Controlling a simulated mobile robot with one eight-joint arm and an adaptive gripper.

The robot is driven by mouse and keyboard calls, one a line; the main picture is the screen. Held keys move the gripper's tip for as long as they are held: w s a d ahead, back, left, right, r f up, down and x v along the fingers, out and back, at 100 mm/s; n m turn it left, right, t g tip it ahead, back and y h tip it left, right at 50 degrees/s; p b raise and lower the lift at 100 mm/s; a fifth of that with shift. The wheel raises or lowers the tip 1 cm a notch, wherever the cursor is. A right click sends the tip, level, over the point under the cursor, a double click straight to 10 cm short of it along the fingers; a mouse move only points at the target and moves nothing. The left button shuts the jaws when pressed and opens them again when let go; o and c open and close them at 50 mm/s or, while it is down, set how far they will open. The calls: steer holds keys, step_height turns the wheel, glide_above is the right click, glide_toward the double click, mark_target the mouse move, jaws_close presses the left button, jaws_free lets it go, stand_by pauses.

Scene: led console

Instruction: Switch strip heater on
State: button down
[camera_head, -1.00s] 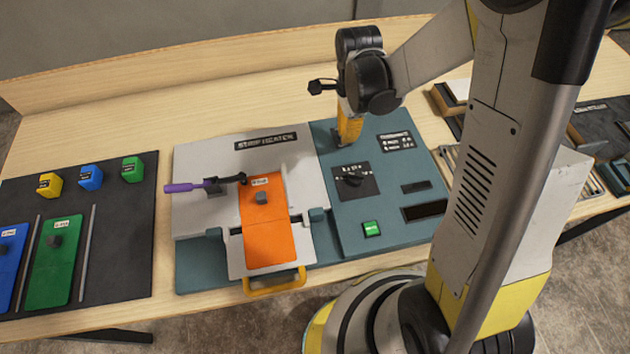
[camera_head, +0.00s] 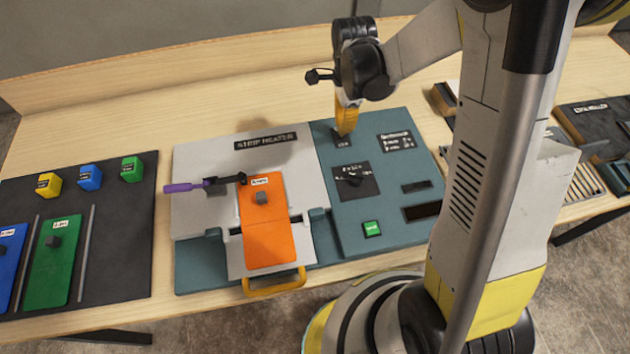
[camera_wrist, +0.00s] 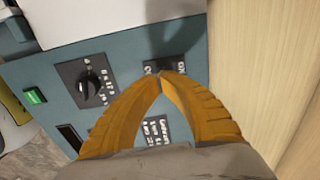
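The strip heater is a grey and teal console with a "STRIP HEATER" label (camera_head: 266,141). Its teal control panel (camera_head: 385,215) carries a small black switch plate (camera_head: 341,139) near the far edge. The plate also shows in the wrist view (camera_wrist: 151,67), with partly readable white lettering. My gripper (camera_head: 345,131) has yellow fingers that meet at their tips, with nothing seen between them. In the wrist view the fingertips (camera_wrist: 161,75) overlap the switch plate and hide part of it. I cannot tell whether they touch it, or the switch's position.
A black dial (camera_head: 355,180) and a green lit button (camera_head: 372,229) are on the panel. An orange sheet (camera_head: 270,238) lies on the grey section beside a purple-handled lever (camera_head: 185,187). A dark mat (camera_head: 120,225) with coloured blocks is at left.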

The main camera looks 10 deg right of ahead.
steer(key=shift+w, duration=0.95)
step_height(320, 180, up, 7)
steer(key=p, duration=0.4)
steer(key=shift+s, duration=0.4)
stand_by(0.6)
